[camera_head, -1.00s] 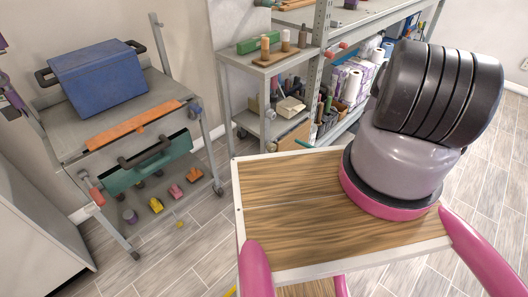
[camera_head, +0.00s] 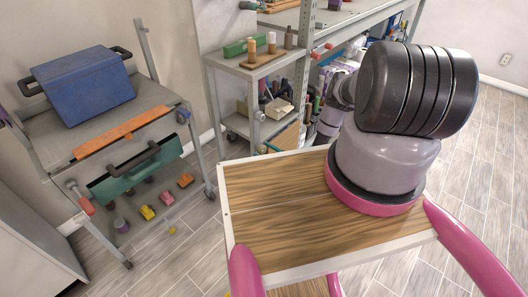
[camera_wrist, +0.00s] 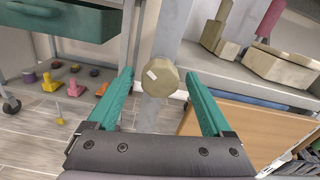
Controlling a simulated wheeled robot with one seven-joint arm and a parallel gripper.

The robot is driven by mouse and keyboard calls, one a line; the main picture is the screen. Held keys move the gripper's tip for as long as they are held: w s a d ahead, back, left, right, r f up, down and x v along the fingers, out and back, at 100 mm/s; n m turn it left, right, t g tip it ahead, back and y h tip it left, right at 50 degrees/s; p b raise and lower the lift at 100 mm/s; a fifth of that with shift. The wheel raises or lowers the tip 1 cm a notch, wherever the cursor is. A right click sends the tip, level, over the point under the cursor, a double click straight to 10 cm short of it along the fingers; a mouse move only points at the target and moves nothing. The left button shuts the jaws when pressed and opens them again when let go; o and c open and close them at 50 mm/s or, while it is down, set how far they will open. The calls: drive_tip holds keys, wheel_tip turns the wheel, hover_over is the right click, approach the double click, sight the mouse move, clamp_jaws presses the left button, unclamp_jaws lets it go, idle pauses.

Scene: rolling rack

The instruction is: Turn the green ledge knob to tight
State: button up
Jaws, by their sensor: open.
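A pale olive-beige faceted knob (camera_wrist: 160,76) with a white mark on its face is at the centre of the wrist view. It appears in front of a grey post, and its colour reads as beige more than green. My gripper (camera_wrist: 158,80) has its two teal fingers spread, one on each side of the knob in the picture. I see no finger touching it, and the depth between them is hard to judge. In the head view my gripper is mostly hidden behind my arm; only a teal piece (camera_head: 272,147) shows near the grey shelf.
A grey cart (camera_head: 165,86) with a blue box (camera_head: 82,85), an orange strip (camera_head: 130,130) and a teal drawer (camera_head: 135,172) stands at left. A grey shelf (camera_head: 232,62) with wooden pieces stands behind. Wood-look floor (camera_head: 165,250) lies open between the cart and me.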

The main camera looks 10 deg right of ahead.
drive_tip(key=shift+w+a, duration=0.1)
drive_tip(key=shift+w, duration=0.05)
clamp_jaws()
drive_tip(key=shift+m, duration=0.3)
drive_tip(key=m, duration=0.4)
drive_tip(key=shift+m, duration=0.4)
drive_tip(key=m, duration=0.5)
drive_tip(key=shift+f, duration=0.1)
idle(0.4)
